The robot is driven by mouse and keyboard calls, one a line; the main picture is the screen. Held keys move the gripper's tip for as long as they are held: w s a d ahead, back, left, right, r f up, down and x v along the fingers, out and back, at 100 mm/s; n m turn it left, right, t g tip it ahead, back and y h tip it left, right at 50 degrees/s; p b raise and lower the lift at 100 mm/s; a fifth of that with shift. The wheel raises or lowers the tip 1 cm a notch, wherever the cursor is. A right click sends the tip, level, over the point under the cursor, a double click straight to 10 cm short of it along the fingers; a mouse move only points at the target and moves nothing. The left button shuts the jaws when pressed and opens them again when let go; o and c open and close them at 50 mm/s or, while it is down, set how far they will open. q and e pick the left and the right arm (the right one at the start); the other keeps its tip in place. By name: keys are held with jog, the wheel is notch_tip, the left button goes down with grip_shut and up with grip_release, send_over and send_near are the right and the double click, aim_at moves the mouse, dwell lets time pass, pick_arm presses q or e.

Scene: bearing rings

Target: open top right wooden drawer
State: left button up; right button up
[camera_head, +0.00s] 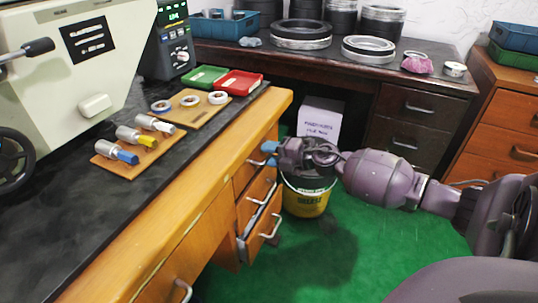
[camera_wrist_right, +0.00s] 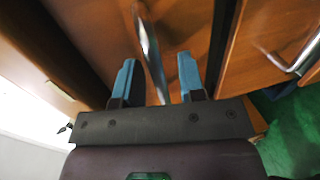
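The wooden desk holds a stack of drawers at its right end. The top right wooden drawer (camera_head: 245,169) looks shut, and my right gripper partly covers it. My right gripper (camera_head: 268,152) is at this drawer's front. In the right wrist view its two blue fingers (camera_wrist_right: 158,75) are spread apart. The metal handle (camera_wrist_right: 149,48) passes between them, with a gap visible on both sides. Whether a finger touches the handle is not clear. My left gripper is not in view.
The lower drawer (camera_head: 262,227) below seems slightly pulled out. Green floor (camera_head: 340,262) is free in front of the drawers. A dark desk (camera_head: 440,86) stands behind.

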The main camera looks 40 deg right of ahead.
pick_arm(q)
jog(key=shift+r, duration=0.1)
pick_arm(e)
jog(key=c, duration=0.6)
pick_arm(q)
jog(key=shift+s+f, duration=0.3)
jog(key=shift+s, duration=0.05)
pick_arm(e)
grip_shut()
jog(key=shift+s, duration=0.1)
